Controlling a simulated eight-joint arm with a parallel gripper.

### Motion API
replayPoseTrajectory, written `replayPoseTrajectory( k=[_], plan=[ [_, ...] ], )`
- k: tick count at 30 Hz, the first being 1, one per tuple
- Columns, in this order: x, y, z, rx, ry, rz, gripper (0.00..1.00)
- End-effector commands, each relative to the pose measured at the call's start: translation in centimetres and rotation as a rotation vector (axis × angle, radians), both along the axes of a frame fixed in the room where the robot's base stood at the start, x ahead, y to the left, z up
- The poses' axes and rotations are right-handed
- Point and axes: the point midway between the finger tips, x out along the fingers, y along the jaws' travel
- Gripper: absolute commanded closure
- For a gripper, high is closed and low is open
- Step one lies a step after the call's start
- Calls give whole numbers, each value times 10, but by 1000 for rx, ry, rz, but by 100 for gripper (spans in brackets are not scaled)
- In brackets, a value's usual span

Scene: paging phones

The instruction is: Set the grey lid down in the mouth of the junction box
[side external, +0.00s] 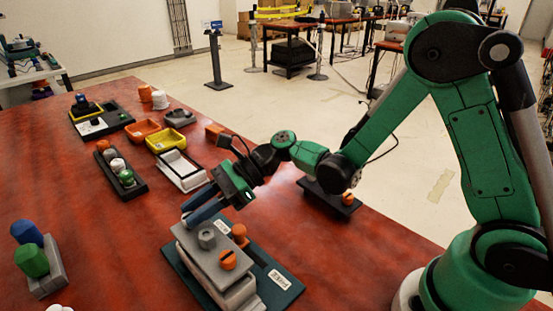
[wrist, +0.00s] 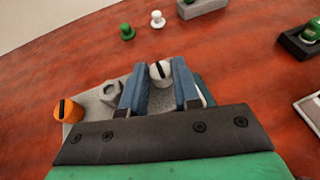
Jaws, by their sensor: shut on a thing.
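The grey lid (side external: 200,256) is a flat plate with a grey hexagonal boss and an orange slotted knob on top. It lies over the paler junction box (side external: 238,294), looks slightly tilted, and hides the box's mouth. I cannot tell whether it touches the rim. My gripper (side external: 204,211) is at the lid's far end, its blue fingers closed on it. In the wrist view my gripper (wrist: 160,86) has a pale slotted knob (wrist: 160,72) showing between its fingers. The lid (wrist: 92,128) shows left of the fingers, with its orange knob at the outer end.
The box stands on a dark green labelled board (side external: 285,288), with an orange knob (side external: 239,232) behind the lid. A grey block with blue and green pegs (side external: 48,276) is at front left. A white tray (side external: 182,170) and yellow tray (side external: 165,140) stand behind. Bare table lies left of the board.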

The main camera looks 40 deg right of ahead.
Motion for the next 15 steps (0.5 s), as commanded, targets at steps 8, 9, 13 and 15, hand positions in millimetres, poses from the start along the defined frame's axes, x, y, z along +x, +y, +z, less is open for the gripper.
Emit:
replayPoseTrajectory(
  k=[8, 9, 13, 15],
  plan=[
    [0, 0, -2, 0, 0, 0, 100],
    [0, 0, -3, 0, 0, 0, 100],
    [0, 0, -3, 0, 0, 0, 100],
    [0, 0, -3, 0, 0, 0, 100]
  ],
)
